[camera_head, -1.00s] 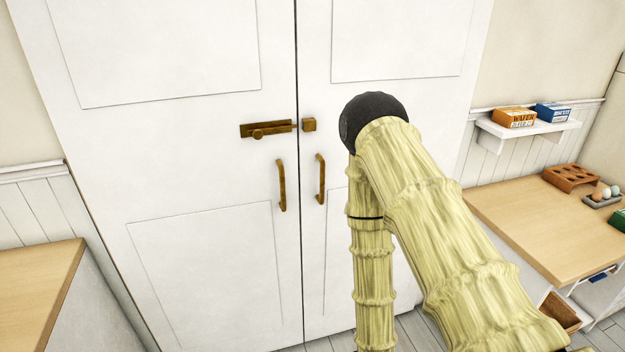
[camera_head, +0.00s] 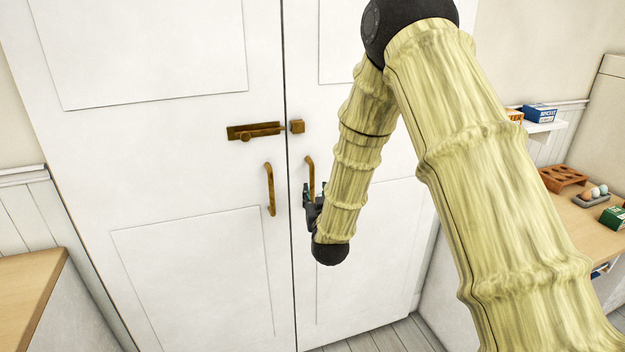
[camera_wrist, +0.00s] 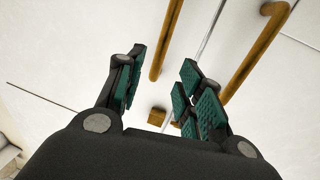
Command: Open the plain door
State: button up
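A tall white cabinet has two doors, a left door (camera_head: 200,190) and a right door (camera_head: 370,225), each with a vertical brass handle. A brass slide bolt (camera_head: 255,131) is on the left door and its catch (camera_head: 297,126) on the right door. I cannot tell whether the bolt reaches into the catch. My gripper (camera_head: 309,192) is at the right door's handle (camera_head: 310,172), partly hidden by my arm. In the wrist view, my gripper (camera_wrist: 160,88) is open, and the right door's handle (camera_wrist: 166,40) shows between its fingers. The left door's handle (camera_wrist: 255,50) is outside them.
A wooden counter (camera_head: 30,295) stands at the left. Another counter (camera_head: 590,225) at the right bears an egg tray and boxes, below a small wall shelf (camera_head: 543,127). Both doors look closed. Grey floor (camera_head: 395,338) shows in front at the right.

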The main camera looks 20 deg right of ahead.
aim_at(312, 180)
jog(key=w+p, duration=0.1)
jog(key=w, duration=0.2)
jog(key=w+d, duration=0.1)
jog(key=w, duration=0.2)
jog(key=w+p, duration=0.1)
jog(key=w, duration=0.2)
jog(key=shift+w+d+f+p, duration=0.1)
jog(key=shift+w+d+p, duration=0.05)
jog(key=shift+d+p, duration=0.15)
grip_shut()
